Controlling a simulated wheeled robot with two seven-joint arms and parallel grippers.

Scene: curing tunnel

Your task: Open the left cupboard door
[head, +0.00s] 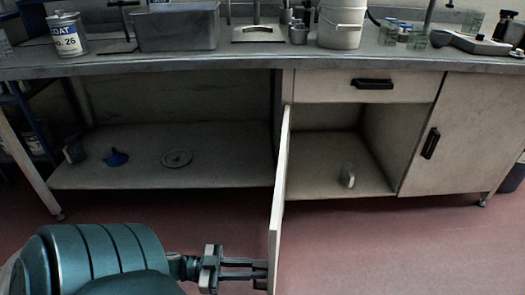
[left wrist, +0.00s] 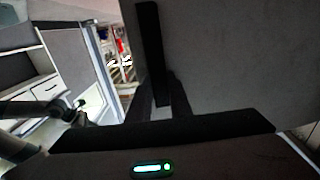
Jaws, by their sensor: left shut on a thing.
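The left cupboard door (head: 280,190) stands swung wide open toward me, seen almost edge-on in the head view. In the left wrist view its face (left wrist: 235,60) fills the right side, with the dark bar handle (left wrist: 152,45) upright on it. My left gripper (head: 245,270) is at the door's near end, on its left side. Its fingers (left wrist: 165,100) are shut on the handle; the exact contact is partly hidden. The cupboard (head: 330,160) is open to view, with a small pale container (head: 347,177) inside. My right gripper is not in view.
A closed right door (head: 460,135) and a drawer (head: 400,86) have dark handles. Left of the cupboard is an open shelf (head: 130,180) with a blue funnel (head: 116,158) and a disc (head: 177,158). The worktop (head: 245,61) is crowded. Floor (head: 380,245) right of the door is clear.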

